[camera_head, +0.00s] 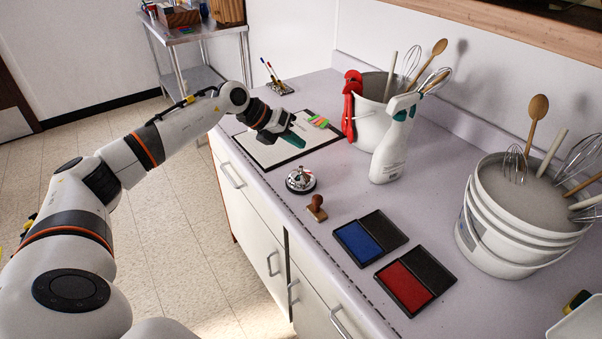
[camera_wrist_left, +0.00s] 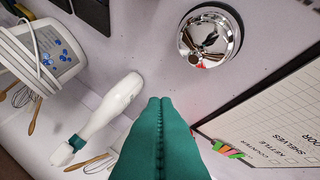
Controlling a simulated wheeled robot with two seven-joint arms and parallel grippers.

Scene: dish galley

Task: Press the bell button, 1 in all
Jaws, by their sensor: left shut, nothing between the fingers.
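A silver call bell (camera_head: 301,180) with a dark base stands on the counter near its front edge, and its chrome dome also shows in the left wrist view (camera_wrist_left: 209,36). My left gripper (camera_head: 298,139) has green fingers and is shut and empty. In the head view it is over the clipboard, behind the bell and apart from it. In the left wrist view its closed fingers (camera_wrist_left: 160,105) point up the picture, with the bell beyond them to the right. My right gripper is not in view.
A clipboard (camera_head: 250,151) with colored tabs lies behind the bell. A wooden stamp (camera_head: 316,208), a blue ink pad (camera_head: 359,243) and a red ink pad (camera_head: 404,289) lie in front. A spray bottle (camera_head: 390,150) and utensil buckets (camera_head: 480,240) stand to the right.

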